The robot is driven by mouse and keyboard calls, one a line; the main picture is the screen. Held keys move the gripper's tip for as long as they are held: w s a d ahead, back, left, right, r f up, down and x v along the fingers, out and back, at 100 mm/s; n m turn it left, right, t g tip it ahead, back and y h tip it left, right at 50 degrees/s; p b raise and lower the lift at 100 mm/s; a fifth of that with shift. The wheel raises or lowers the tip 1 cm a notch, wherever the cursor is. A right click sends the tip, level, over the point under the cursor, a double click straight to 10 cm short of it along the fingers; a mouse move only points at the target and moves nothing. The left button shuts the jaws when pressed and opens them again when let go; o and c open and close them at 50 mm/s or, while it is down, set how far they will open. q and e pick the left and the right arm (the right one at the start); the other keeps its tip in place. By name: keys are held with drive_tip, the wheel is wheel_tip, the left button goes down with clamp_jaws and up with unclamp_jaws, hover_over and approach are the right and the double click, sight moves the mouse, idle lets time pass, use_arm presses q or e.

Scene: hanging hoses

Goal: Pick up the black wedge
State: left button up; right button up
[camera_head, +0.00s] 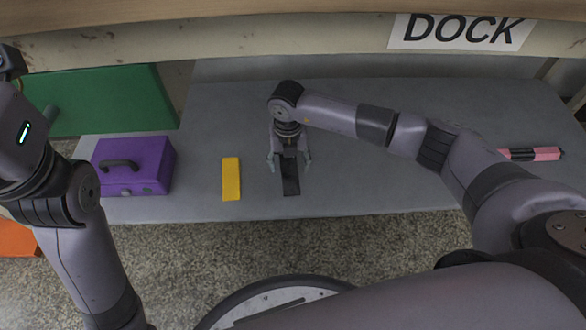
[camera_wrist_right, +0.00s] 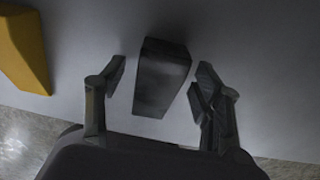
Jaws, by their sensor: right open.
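The black wedge (camera_head: 290,178) lies on the grey shelf, its long side running from back to front in the head view. My right gripper (camera_head: 289,165) is open above it, with one finger on each side. In the right wrist view the wedge (camera_wrist_right: 161,78) shows between the two fingertips of the right gripper (camera_wrist_right: 158,82), with a gap on both sides. The fingers do not appear to touch it. My left arm is at the left edge of the head view, and its gripper's fingers are not visible.
A yellow block (camera_head: 231,179) lies just left of the wedge. A purple box (camera_head: 133,166) with a black handle stands further left, before a green panel (camera_head: 105,101). A pink and black item (camera_head: 533,154) lies at the right. A DOCK sign (camera_head: 460,32) hangs above.

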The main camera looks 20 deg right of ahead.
drive_tip(key=shift+r, duration=0.1)
drive_tip(key=shift+c, duration=0.5)
drive_tip(key=c, duration=1.2)
